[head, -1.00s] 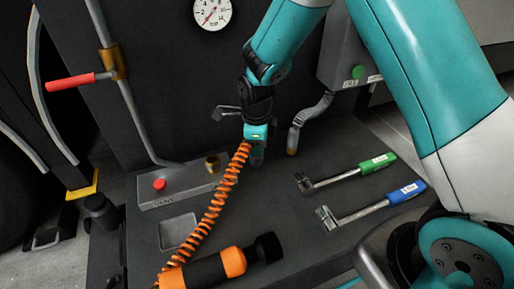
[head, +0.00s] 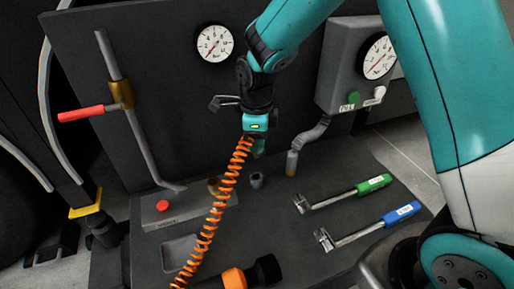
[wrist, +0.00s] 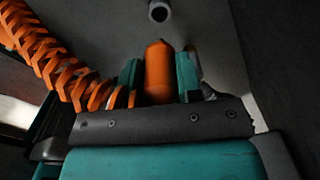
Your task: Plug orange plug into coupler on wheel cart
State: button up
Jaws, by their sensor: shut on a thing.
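The orange plug (wrist: 158,72) is between the teal fingers of my gripper (wrist: 158,84) in the wrist view, its tip pointing away from the wrist. An orange coiled hose (head: 217,209) hangs from my gripper (head: 257,148) in the head view; the plug there is mostly hidden by the jaws. My gripper is above a small grey round socket (head: 256,180) on the bench, which also shows ahead of the plug tip in the wrist view (wrist: 158,11). A brass fitting (head: 214,185), possibly a coupler, stands on a grey box left of my gripper, partly behind the hose.
The grey box (head: 180,209) has a red button. Green-handled (head: 345,195) and blue-handled (head: 370,226) wrenches lie right. A pipe with red lever (head: 82,114) stands left. An orange-black cylinder (head: 235,277) lies in front. A bent grey pipe (head: 309,138) is close right of my gripper.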

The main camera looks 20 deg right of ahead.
jog(key=shift+r+p, duration=2.2)
jog(key=shift+r, duration=0.3)
jog(key=shift+f, duration=0.1)
